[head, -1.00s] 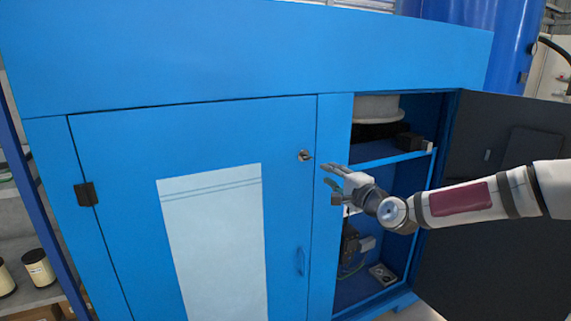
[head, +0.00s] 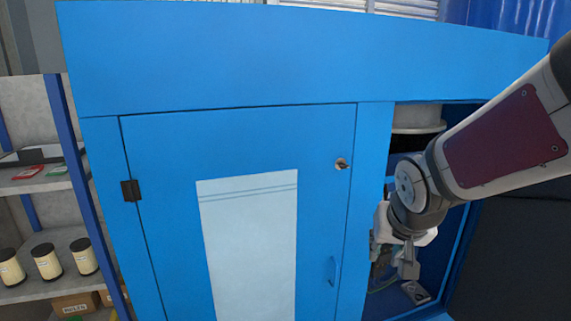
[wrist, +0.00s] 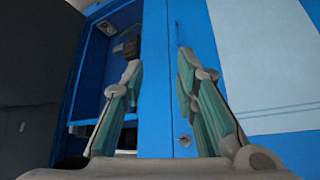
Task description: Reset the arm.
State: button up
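My arm (head: 505,140) reaches in from the right in the head view, bent at the wrist, in front of the open right part of the blue cabinet (head: 300,60). My gripper is mostly hidden behind my wrist in the head view. In the wrist view my gripper (wrist: 158,62) is open, with its two grey-green fingers well apart and nothing between them. The cabinet's blue front and open compartment show beyond the fingers there.
The left cabinet door (head: 160,200) is closed, with a key lock (head: 342,164) and a pale panel (head: 250,250). The dark right door (head: 510,240) stands open. A shelf rack (head: 40,188) with several canisters stands at the left.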

jog(key=s+r+n, duration=0.1)
jog(key=s+r, duration=0.2)
jog(key=s, duration=0.7)
jog(key=s+r+n+g+y, duration=0.1)
jog(key=s+r, duration=0.2)
jog(key=s, duration=0.7)
jog(key=shift+s, duration=0.2)
jog(key=shift+r, duration=0.15)
